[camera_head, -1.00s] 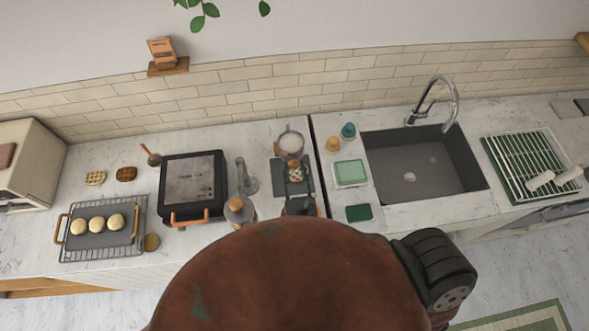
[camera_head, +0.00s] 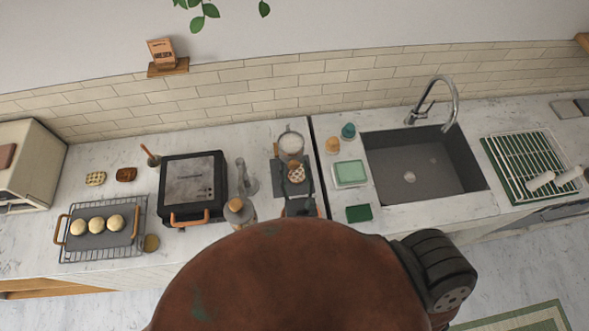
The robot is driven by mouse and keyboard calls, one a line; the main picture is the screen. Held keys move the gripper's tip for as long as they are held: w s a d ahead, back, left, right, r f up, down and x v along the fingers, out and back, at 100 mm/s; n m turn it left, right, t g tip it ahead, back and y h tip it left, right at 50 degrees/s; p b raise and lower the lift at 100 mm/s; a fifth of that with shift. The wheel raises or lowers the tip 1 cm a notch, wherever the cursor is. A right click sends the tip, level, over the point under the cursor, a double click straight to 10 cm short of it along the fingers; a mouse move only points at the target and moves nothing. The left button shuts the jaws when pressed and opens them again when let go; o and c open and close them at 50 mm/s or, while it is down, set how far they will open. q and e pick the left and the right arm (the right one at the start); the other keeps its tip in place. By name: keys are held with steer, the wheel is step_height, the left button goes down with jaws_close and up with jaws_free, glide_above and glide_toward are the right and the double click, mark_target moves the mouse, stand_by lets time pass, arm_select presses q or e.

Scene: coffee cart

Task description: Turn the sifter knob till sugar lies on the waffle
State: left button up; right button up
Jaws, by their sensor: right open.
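The sifter (camera_head: 290,143) is a round, clear-looking vessel with pale contents at the back of a dark board (camera_head: 277,163). A small orange-brown part, which looks like its knob (camera_head: 293,165), shows in front of it. Just below that, a waffle (camera_head: 297,174) with a pale dotted pattern lies over the board; whether the dots are sugar is too small to tell. My right gripper (camera_head: 299,196) is open on the near side of the waffle, apart from the knob. My brown body hides most of its arm. My left gripper does not show.
A black waffle iron (camera_head: 193,165), a grey upright item (camera_head: 247,182) and a wood-topped bottle (camera_head: 238,208) stand to the left. A rack (camera_head: 72,252) with round buns is farther left. A sink (camera_head: 408,160) and green containers (camera_head: 350,174) lie to the right.

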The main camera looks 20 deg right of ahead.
steer(key=v, duration=0.7)
steer(key=shift+s, duration=0.25)
stand_by(0.4)
